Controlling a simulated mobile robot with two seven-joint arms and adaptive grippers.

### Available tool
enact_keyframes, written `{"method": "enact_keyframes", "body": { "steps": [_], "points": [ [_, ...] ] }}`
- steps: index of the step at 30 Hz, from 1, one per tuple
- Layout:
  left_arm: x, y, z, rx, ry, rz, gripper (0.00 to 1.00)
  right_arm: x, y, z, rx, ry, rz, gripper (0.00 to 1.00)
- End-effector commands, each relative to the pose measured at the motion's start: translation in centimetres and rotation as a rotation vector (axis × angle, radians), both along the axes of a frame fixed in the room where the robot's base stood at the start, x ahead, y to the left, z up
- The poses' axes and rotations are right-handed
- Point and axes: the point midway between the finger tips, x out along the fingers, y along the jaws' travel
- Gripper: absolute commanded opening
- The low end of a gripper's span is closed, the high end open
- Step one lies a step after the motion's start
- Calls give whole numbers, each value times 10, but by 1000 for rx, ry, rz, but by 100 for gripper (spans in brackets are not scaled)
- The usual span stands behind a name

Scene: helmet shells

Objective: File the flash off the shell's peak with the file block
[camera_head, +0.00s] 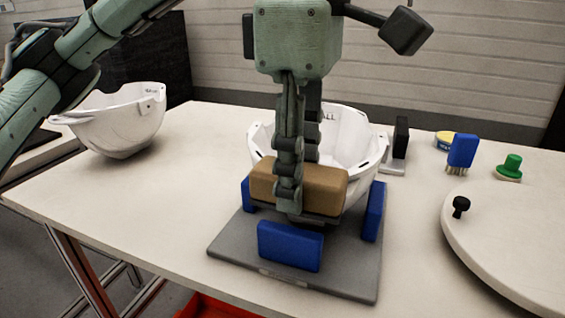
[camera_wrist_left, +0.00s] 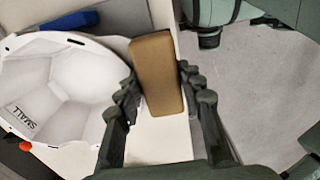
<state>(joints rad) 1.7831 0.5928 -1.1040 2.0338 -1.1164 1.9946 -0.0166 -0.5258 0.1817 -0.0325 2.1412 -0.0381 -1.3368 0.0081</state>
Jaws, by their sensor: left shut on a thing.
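A white helmet shell (camera_head: 360,140) sits open side up on a grey base plate (camera_head: 340,280) with blue pads (camera_head: 290,246) around it. The shell also shows in the left wrist view (camera_wrist_left: 65,85), marked SMALL. My left gripper (camera_head: 289,195) is shut on the tan file block (camera_head: 325,190), which lies across its fingers at the shell's near rim. In the left wrist view the block (camera_wrist_left: 158,70) is beside the shell's edge. I cannot tell whether they touch. The gripper and block hide part of the near rim, and I cannot make out any flash. My right gripper is out of view.
Another white shell (camera_head: 120,125) stands at the table's left. A black upright piece (camera_head: 400,138), a blue brush (camera_head: 461,152), a yellow tin (camera_head: 444,139) and a green-knobbed tool (camera_head: 510,167) stand behind right. A round pale disc (camera_head: 515,240) with a black knob is at right.

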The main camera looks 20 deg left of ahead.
Motion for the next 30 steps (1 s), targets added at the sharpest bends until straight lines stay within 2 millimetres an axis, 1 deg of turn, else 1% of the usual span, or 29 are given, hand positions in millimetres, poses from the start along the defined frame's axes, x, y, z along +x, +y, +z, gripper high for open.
{"method": "enact_keyframes", "body": {
  "steps": [5,14,22,26,30],
  "points": [
    [0,-2,0,-1,0,1,14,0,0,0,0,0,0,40],
    [1,18,-1,-1,0,3,14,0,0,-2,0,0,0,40],
    [1,35,-1,0,0,2,14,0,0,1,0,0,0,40],
    [1,37,-1,0,0,0,14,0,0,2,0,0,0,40],
    [1,34,-1,0,0,-1,14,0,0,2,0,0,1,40]
  ]
}}
